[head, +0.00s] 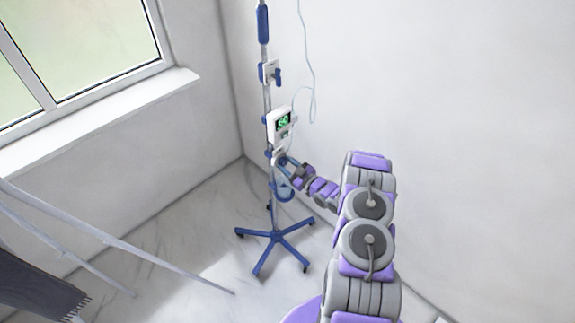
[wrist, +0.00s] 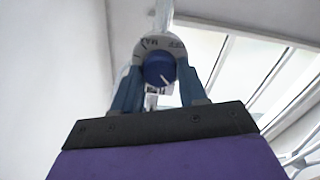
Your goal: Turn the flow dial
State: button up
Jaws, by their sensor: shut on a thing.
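The flow dial (wrist: 159,70) is a round blue knob with a white pointer line, set in a pale housing with dark markings (wrist: 152,43) in the wrist view. My gripper (wrist: 159,82) has its two blue fingers on either side of the knob, shut on it. The pointer line slants toward the lower right. In the head view, my gripper (head: 280,162) reaches the pole just below a white pump box (head: 281,124) with a green screen. The dial itself is too small to make out there.
The blue-and-grey pole stand (head: 268,195) rests on a blue wheeled base (head: 275,237) in the room's corner. A thin tube (head: 309,60) hangs beside it. A window with a sill (head: 120,108) is at left. Grey rails (head: 130,245) cross the lower left. Floor around the base is mostly clear.

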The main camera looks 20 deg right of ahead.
jog(key=o, duration=1.1)
jog(key=shift+c, duration=0.2)
jog(key=shift+s+d, duration=0.1)
jog(key=p+v, duration=0.3)
jog(key=v, duration=1.4)
